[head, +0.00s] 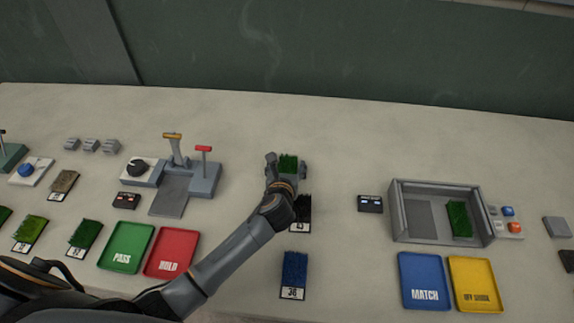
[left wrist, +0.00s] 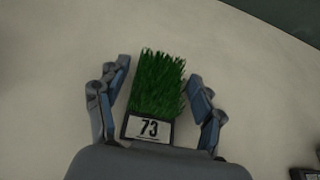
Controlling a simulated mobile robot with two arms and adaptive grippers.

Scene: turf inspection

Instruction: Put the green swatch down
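The green swatch (head: 289,162), a tuft of turf on a dark base labelled 73, is beyond the black swatch near the table's middle. It also shows upright in the left wrist view (left wrist: 157,85). My left gripper (head: 286,166) is around it, one finger on each side. In the left wrist view, the gripper (left wrist: 158,88) is open, with gaps between the fingers and the turf. The swatch seems to rest on the table, though its underside is hidden. My right gripper is not in view.
A black swatch (head: 302,208) and a blue swatch (head: 294,268) lie nearer. A grey box (head: 438,187) holding another green swatch stands right, with blue (head: 424,275) and yellow (head: 475,280) trays before it. PASS (head: 127,240) and HOLD (head: 173,245) trays lie left. The back table is clear.

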